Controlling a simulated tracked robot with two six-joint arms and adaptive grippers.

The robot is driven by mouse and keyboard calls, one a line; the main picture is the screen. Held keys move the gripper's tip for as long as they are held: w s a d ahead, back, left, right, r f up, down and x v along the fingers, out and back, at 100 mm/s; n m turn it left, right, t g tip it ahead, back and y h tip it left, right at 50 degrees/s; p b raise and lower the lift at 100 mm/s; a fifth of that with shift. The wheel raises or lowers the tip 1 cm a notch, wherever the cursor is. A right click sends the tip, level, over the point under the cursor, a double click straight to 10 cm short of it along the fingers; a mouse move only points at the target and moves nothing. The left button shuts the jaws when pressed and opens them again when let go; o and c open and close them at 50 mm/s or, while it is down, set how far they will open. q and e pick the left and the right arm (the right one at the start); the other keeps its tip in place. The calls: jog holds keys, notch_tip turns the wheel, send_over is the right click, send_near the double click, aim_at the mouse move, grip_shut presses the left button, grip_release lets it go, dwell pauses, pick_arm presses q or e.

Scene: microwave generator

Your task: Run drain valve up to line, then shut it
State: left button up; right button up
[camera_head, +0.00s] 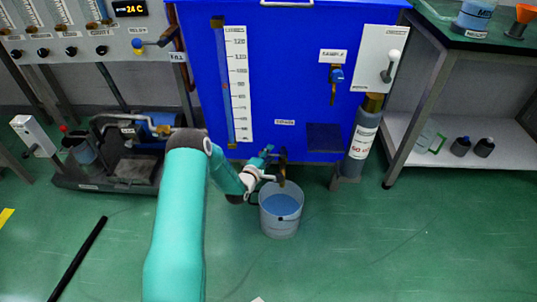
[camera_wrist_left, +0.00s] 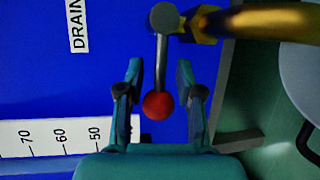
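The drain valve (camera_head: 281,168) sits low on the front of the blue tank (camera_head: 285,75), under a small label. In the left wrist view its grey lever (camera_wrist_left: 161,65) ends in a red ball knob (camera_wrist_left: 157,105), beside a brass pipe (camera_wrist_left: 265,22). My left gripper (camera_head: 266,160) is at the valve. In the wrist view its fingers (camera_wrist_left: 159,72) are open, one on each side of the lever and knob, with gaps showing. A grey bucket (camera_head: 280,228) with blue liquid (camera_head: 281,205) stands below the valve. I cannot make out a fill line. My right gripper is not in view.
A sight gauge with a number scale (camera_head: 238,85) is on the tank front. A sample valve (camera_head: 336,75) is at its upper right. A grey cylinder (camera_head: 361,142) stands at the tank's right. A pump unit (camera_head: 130,165) is at left. Green floor in front is mostly clear.

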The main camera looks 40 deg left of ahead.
pick_arm(q)
jog(key=shift+d, duration=0.1)
jog(key=shift+s, duration=0.1)
jog(key=v, duration=1.1)
jog(key=shift+s, duration=0.35)
jog(key=shift+d, duration=0.1)
